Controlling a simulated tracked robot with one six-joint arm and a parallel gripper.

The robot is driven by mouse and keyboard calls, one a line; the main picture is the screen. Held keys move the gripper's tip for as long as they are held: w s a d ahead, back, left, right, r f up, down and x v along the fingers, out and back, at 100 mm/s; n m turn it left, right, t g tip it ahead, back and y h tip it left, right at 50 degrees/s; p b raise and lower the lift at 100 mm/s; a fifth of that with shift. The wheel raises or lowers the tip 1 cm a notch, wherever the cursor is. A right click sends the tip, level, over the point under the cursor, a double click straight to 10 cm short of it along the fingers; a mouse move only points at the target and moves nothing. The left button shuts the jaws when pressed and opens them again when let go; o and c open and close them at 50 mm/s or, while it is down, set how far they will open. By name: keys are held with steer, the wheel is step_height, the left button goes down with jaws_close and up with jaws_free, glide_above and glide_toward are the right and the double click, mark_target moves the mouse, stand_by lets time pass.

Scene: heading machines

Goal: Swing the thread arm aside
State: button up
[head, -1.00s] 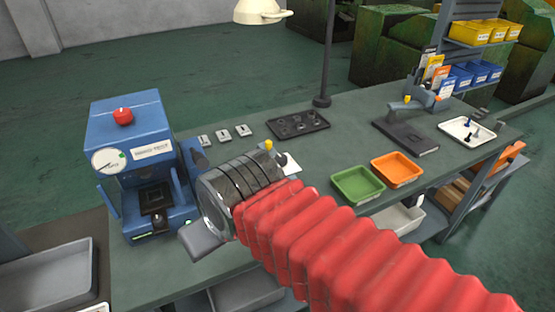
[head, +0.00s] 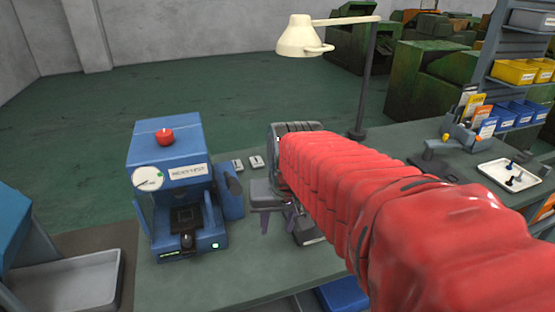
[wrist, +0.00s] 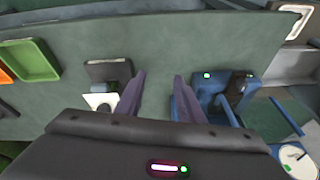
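My gripper (head: 277,220) points down over the bench just right of the blue tester (head: 170,190). In the wrist view my gripper (wrist: 158,98) is open, with two purple-grey fingers apart and only bare bench between them. A grey lever (head: 440,148) with a yellow knob stands at the right part of the bench, partly behind my red-sleeved arm; it may be the thread arm, but I cannot tell for certain.
The tester shows right of the fingers in the wrist view (wrist: 215,97). A green tray (wrist: 32,60) and an orange tray (wrist: 5,75) are at left there. A cream lamp (head: 300,38) hangs over the bench. A white tray (head: 508,177) holds small parts.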

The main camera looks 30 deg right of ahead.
steer(key=w+d+r+m+y, duration=0.1)
steer(key=w+d+m, duration=0.2)
steer(key=d+m, duration=0.35)
steer(key=w+d+r+m, duration=0.1)
steer(key=w+d+m, duration=0.3)
steer(key=d, duration=0.5)
steer(key=w+d+r+m+y, duration=0.1)
steer(key=w+d+m, duration=0.2)
steer(key=d+m, duration=0.3)
step_height(320, 180, up, 6)
steer(key=w+d+m+y, duration=0.1)
steer(key=w+d+m, duration=0.1)
steer(key=m, duration=0.6)
steer(key=shift+w+f, duration=0.2)
steer(key=shift+w, duration=0.25)
steer(key=shift+d, duration=0.1)
steer(key=x, duration=1.3)
steer(key=shift+w+f, duration=0.25)
steer(key=shift+f, duration=0.1)
steer(key=shift+c, duration=0.7)
